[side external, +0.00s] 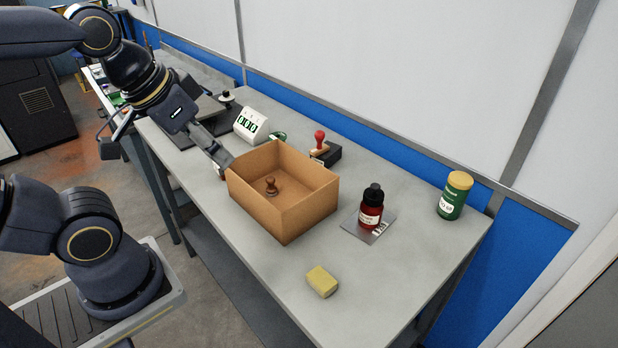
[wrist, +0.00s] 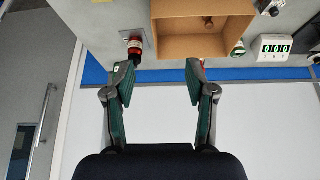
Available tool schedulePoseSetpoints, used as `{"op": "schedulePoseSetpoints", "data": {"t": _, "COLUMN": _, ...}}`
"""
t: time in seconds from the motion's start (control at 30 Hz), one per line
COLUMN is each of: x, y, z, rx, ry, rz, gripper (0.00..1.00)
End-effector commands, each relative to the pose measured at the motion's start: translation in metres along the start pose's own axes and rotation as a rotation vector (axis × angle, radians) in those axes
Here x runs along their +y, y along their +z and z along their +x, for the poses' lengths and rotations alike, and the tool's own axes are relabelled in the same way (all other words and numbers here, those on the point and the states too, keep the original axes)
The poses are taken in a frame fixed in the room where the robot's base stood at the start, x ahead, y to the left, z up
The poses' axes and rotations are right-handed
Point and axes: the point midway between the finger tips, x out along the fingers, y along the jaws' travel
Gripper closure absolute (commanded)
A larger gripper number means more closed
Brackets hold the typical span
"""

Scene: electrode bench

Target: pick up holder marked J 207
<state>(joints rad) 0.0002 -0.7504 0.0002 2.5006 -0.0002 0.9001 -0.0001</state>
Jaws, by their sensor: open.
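I cannot read the mark J 207 on anything in either view, so I cannot tell which thing is the holder. My gripper (side external: 222,156) is above the bench by the back left corner of an open cardboard box (side external: 311,205). In the wrist view its two green-padded fingers (wrist: 158,76) are wide apart with nothing between them. A small brown knobbed piece (side external: 271,187) stands inside the box; it also shows in the wrist view (wrist: 209,25). A small red and white thing (side external: 218,172) is mostly hidden at the box's left side.
A red-handled stamp (side external: 319,140) stands by a black block (side external: 333,154) behind the box. A red bottle (side external: 371,208) is on a grey plate (side external: 355,231). A green can (side external: 454,197), yellow sponge (side external: 322,281) and white counter (side external: 251,125) stand around.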

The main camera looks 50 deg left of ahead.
Motion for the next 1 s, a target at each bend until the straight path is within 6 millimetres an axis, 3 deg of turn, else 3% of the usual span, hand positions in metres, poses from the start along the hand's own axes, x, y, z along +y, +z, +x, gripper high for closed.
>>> {"op": "schedulePoseSetpoints", "data": {"t": 0.43, "x": 0.0, "y": -0.0002, "z": 0.0, "rx": 0.0, "ry": 0.0, "rz": 0.0, "gripper": 0.44}}
{"op": "schedulePoseSetpoints", "data": {"t": 0.77, "x": 0.0, "y": -0.0002, "z": 0.0, "rx": 0.0, "ry": 0.0, "rz": 0.0, "gripper": 0.11}}
{"op": "schedulePoseSetpoints", "data": {"t": 1.0, "x": 0.0, "y": -0.0002, "z": -0.0001, "rx": 0.0, "ry": 0.0, "rz": 0.0, "gripper": 0.1}}
